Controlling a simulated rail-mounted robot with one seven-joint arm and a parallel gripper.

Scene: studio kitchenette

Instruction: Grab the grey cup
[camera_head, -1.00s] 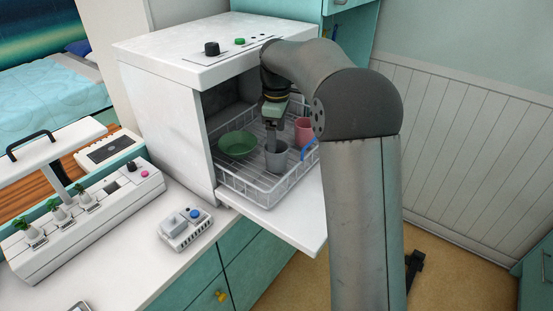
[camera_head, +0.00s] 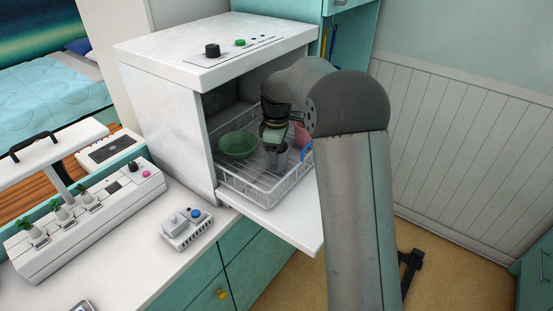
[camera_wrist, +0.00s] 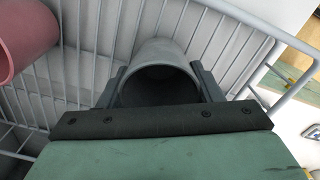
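The grey cup (camera_wrist: 164,53) stands in the dishwasher's wire rack, its open mouth toward my gripper in the wrist view. In the head view, only a small part of the cup (camera_head: 282,161) shows beneath my gripper. My gripper (camera_wrist: 163,85) is down at the cup, with one finger on each side of its wall. The fingers are spread about the cup's width apart; firm contact is not clear. The cup sits upright in the rack.
A pink cup (camera_wrist: 22,38) stands close by in the rack (camera_head: 236,188); it also shows in the head view (camera_head: 301,135). A green bowl (camera_head: 238,145) lies to the left. The open white door (camera_head: 290,222) lies in front.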

